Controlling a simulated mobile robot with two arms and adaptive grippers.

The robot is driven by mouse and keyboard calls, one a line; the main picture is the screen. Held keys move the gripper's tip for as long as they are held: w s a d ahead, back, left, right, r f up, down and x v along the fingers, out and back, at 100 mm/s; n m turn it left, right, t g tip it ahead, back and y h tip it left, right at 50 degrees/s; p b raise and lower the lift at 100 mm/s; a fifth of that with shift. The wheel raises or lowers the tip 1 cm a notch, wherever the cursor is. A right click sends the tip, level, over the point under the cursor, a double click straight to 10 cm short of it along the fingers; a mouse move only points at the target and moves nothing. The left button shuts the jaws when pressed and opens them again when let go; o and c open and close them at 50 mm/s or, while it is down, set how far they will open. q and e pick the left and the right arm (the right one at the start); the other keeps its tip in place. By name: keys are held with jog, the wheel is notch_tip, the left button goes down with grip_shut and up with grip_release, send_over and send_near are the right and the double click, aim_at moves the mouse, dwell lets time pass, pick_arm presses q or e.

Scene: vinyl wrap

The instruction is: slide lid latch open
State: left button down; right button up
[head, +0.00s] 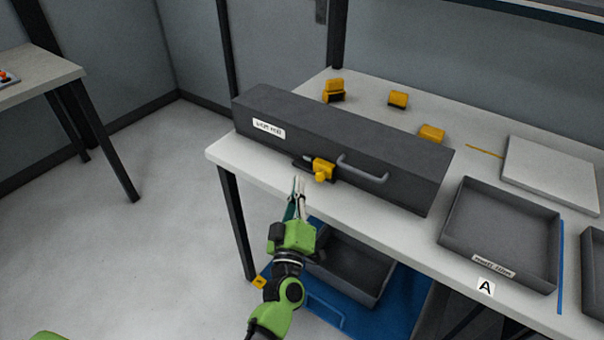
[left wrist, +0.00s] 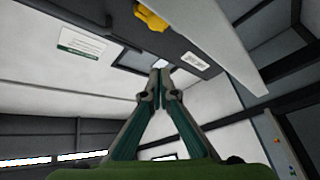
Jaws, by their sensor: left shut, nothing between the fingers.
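A long dark grey box (head: 310,143) with a closed lid lies on the white table. On its front is a yellow latch (head: 321,169) on a dark plate, left of a grey handle (head: 362,169). The yellow latch also shows at the top of the left wrist view (left wrist: 152,17). My left gripper (head: 299,181) is in front of the box, just below and left of the latch, apart from it. Its fingers are shut and empty, with the tips together in the left wrist view (left wrist: 160,68). My right gripper is not in view.
Several yellow blocks (head: 398,99) lie behind the box. A grey tray (head: 502,232) and a white flat panel (head: 551,174) are on the table at right. A dark bin (head: 352,268) is below the table's front edge. The floor at left is clear.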

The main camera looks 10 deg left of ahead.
pick_arm(q)
jog(key=v, duration=0.4)
jog(key=shift+s+d+f, duration=0.1)
jog(key=shift+s+d, duration=0.2)
jog(key=shift+d, duration=0.05)
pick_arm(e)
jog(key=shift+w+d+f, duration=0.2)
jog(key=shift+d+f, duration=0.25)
pick_arm(q)
jog(key=shift+f, duration=0.1)
